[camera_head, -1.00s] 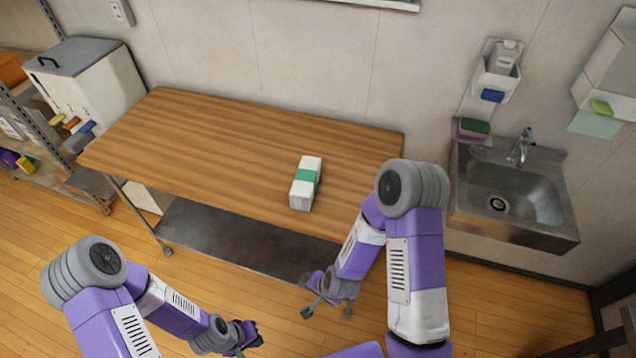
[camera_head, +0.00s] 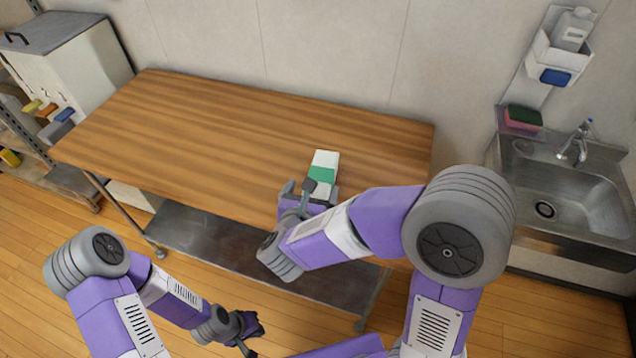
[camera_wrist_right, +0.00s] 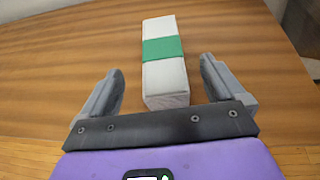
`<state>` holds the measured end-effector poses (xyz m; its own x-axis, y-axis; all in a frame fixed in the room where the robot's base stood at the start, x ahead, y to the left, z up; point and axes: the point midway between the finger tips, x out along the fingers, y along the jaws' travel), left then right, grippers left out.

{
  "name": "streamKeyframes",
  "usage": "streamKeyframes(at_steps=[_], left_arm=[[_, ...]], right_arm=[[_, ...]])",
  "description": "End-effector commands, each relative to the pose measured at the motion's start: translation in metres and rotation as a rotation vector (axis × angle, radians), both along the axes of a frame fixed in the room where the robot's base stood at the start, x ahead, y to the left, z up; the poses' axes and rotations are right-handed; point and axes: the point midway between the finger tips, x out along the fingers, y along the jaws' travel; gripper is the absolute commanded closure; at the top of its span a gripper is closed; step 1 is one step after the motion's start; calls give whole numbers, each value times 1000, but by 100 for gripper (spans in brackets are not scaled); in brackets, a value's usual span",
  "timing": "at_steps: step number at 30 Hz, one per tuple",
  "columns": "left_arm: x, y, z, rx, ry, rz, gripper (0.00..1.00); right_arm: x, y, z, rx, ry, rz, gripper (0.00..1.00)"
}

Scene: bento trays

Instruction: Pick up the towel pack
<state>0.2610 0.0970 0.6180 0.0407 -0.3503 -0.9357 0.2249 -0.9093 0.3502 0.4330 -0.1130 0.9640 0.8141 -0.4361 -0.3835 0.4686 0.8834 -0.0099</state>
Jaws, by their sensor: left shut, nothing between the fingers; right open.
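The towel pack (camera_head: 325,160) is a white block with a green band, lying on the wooden table near its front right. My right gripper (camera_head: 304,189) is at the near end of the pack and partly covers it in the head view. In the right wrist view, the pack (camera_wrist_right: 164,73) stretches away from the open right gripper (camera_wrist_right: 161,84). Its near end lies between the two fingers, with a gap on each side. My left gripper (camera_head: 254,337) is shut and empty, low over the floor at the lower left, away from the table.
The wooden table (camera_head: 190,125) is otherwise bare, with a lower metal shelf (camera_head: 215,235). A steel sink (camera_head: 565,195) is on the wall at the right. A white bin (camera_head: 65,60) and a shelf rack stand at the left.

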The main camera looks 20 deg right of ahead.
Motion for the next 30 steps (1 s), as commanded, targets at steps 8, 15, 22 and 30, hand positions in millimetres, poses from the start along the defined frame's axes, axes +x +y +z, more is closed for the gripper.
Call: streamKeyframes(at_steps=[8,15,22,30], left_arm=[[0,0,-5,0,0,0,100],[0,0,-12,0,0,0,100],[0,0,-13,0,0,0,100],[0,0,-13,0,0,0,100]], right_arm=[[22,-13,-12,9,-6,-12,4],[49,-29,-29,9,-5,-13,4],[59,-33,-32,10,-5,-8,4],[58,-33,-32,9,-5,-7,24]])
